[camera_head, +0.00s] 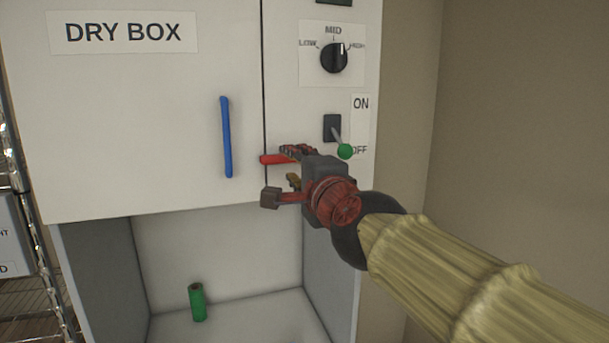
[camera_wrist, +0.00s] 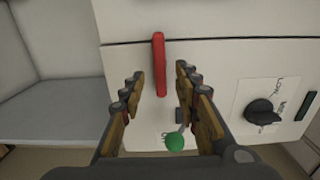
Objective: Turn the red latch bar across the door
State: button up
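The red latch bar (camera_head: 272,159) lies nearly level across the seam at the right edge of the white DRY BOX door (camera_head: 130,130). Its left end just overlaps the door, and my gripper hides its right part in the head view. My gripper (camera_head: 283,175) is in front of the panel by the bar, fingers apart. In the wrist view the bar (camera_wrist: 160,60) runs up the picture across the seam. Its lower end lies between the fingertips of my open gripper (camera_wrist: 160,76), with a gap seen on each side. Its depth between the fingers is hard to tell.
A blue door handle (camera_head: 226,137) is left of the bar. A green-tipped ON/OFF switch (camera_head: 344,151) sits close above my gripper, with a black dial (camera_head: 334,57) higher up. A green cylinder (camera_head: 197,302) stands in the open bay below. A wire rack is at far left.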

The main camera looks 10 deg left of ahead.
jog(key=v, duration=0.7)
jog(key=shift+s, duration=0.2)
jog(key=shift+d+f, duration=0.1)
